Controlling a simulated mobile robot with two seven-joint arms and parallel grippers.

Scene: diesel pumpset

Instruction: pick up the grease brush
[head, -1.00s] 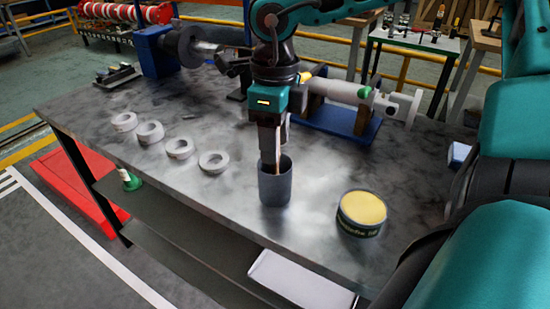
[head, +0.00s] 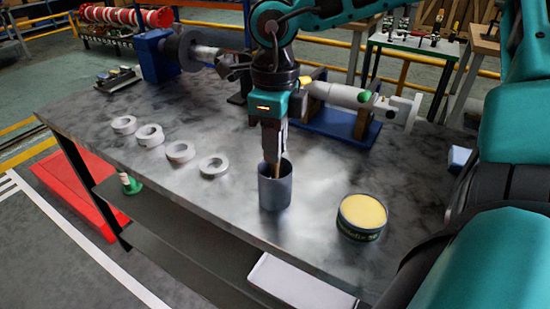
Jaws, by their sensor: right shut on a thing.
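The grease brush (head: 276,170) stands in a dark grey cup (head: 275,191) on the metal bench. Only a short brown piece of its handle shows between the fingers and the cup; the rest is hidden inside the cup. My right gripper (head: 273,157) points straight down just above the cup mouth and is shut on the brush handle. A round tin of yellow grease (head: 362,211) stands open on the bench to the right of the cup, apart from it. My left gripper is not in view.
Several pale rings (head: 180,151) lie on the bench to the left. A shaft assembly on a blue base (head: 330,127) stands behind the gripper, and a blue vice-like unit (head: 157,52) at the far left corner. Bare bench (head: 225,205) lies left of the cup.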

